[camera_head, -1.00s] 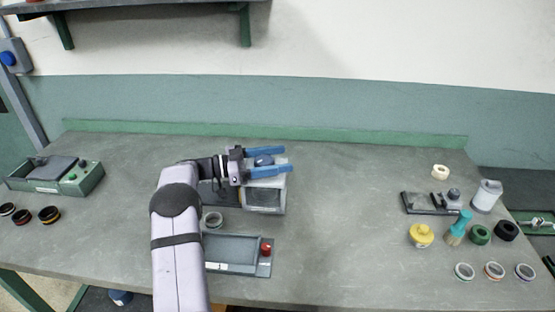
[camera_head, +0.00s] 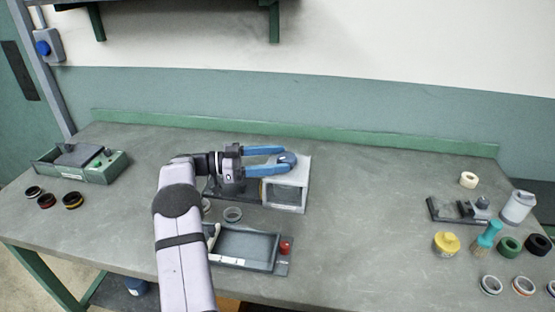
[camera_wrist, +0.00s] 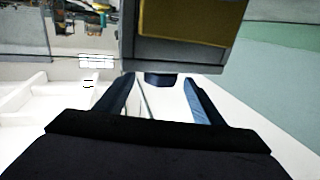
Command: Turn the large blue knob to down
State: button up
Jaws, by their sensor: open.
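The large blue knob (camera_head: 287,157) is dark blue and sits on top of a grey box-shaped machine (camera_head: 303,177) near the middle of the bench. My gripper (camera_head: 286,161) is open, with its blue fingers level over the machine and the fingertips on either side of the knob. In the wrist view the knob (camera_wrist: 159,79) shows between the open fingertips (camera_wrist: 160,83), against the machine's grey edge (camera_wrist: 180,60). I see a gap to the fingers there, so they do not look clamped on it. Any pointer mark on the knob is too small to read.
A grey tray with a red knob (camera_head: 285,246) lies in front of the machine. A green-grey box (camera_head: 98,167) and several rings are at left. A yellow pot (camera_head: 446,243), a brush (camera_head: 486,238) and more rings are at right. A blue-buttoned switch box (camera_head: 48,46) hangs on the wall.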

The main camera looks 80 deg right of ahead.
aim_at(299, 162)
jog(key=r+h+p, duration=0.1)
jog(key=r+p, duration=0.1)
jog(key=r, duration=0.1)
jog(key=r+h+p, duration=0.1)
jog(key=shift+s+r+n+h, duration=0.2)
jog(key=shift+s+n+h, duration=0.1)
jog(key=shift+n, duration=0.1)
jog(key=shift+r+t+h+p, duration=0.2)
jog(key=shift+t+h+p, duration=0.3)
jog(key=shift+h+p, duration=0.1)
jog(key=shift+a+f+n+t+h, duration=0.15)
jog(key=shift+n+t+h, duration=0.2)
jog(key=shift+n, duration=0.25)
jog(key=f, duration=0.1)
jog(key=f+n+t+h, duration=0.1)
jog(key=f+n, duration=0.1)
jog(key=f, duration=0.1)
jog(key=shift+s+a+f+t, duration=0.1)
jog(key=shift+a+t, duration=0.15)
jog(key=shift+a, duration=0.1)
jog(key=shift+p+x, duration=1.35)
jog(key=shift+x, duration=2.3)
jog(key=c, duration=1)
